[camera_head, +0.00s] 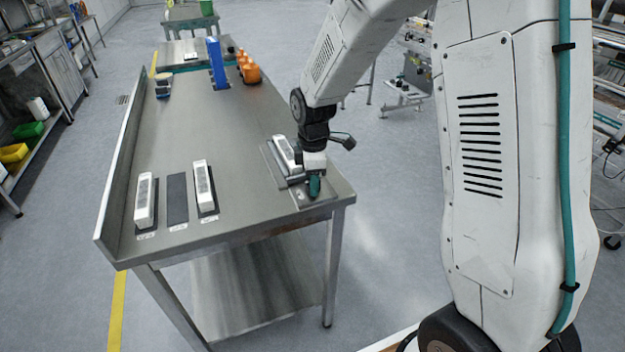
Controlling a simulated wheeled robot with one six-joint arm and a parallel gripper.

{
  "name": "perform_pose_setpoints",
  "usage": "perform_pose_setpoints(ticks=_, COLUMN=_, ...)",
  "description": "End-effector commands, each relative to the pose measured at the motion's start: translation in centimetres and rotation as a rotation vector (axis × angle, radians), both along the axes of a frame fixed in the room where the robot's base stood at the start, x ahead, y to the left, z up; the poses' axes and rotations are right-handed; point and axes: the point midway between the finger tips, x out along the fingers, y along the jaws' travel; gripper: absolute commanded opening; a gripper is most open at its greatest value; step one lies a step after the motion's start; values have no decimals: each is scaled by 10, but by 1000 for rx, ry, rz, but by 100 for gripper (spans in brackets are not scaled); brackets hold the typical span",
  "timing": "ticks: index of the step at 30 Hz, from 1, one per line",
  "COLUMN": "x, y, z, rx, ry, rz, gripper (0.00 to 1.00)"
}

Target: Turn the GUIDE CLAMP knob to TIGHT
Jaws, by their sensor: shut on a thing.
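My gripper (315,174) points down at the near right corner of the steel table. It is shut on a teal-green piece (314,188), which appears to be the GUIDE CLAMP knob. The knob stands at the near end of a grey fixture plate (273,163) that carries a white block (284,150). My gripper hides part of the knob and the fixture. The markings on the plate below it are too small to read, so I cannot tell which way the knob points.
The steel table (235,128) has two more white blocks (145,203) (204,186) beside a dark empty pad (177,198) at its near left. A blue upright part (216,62) and orange parts (248,70) stand at the far end. The middle is clear.

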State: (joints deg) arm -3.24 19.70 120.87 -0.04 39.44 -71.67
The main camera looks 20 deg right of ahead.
Motion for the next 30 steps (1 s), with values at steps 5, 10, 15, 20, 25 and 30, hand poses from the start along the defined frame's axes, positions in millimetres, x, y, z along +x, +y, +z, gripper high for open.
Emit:
perform_pose_setpoints(ticks=5, x=0, y=-1, z=0, rx=1, ry=0, rz=-27, gripper=12)
perform_pose_setpoints(ticks=10, x=0, y=-2, z=0, rx=1, ry=0, rz=-105, gripper=12)
perform_pose_setpoints(ticks=15, x=0, y=-2, z=0, rx=1, ry=0, rz=-234, gripper=12)
perform_pose_setpoints(ticks=20, x=0, y=-2, z=0, rx=0, ry=0, rz=-383, gripper=12)
perform_pose_setpoints(ticks=25, x=-1, y=-3, z=0, rx=0, ry=0, rz=-546, gripper=12)
perform_pose_setpoints(ticks=30, x=-1, y=-2, z=0, rx=0, ry=0, rz=-708, gripper=12)
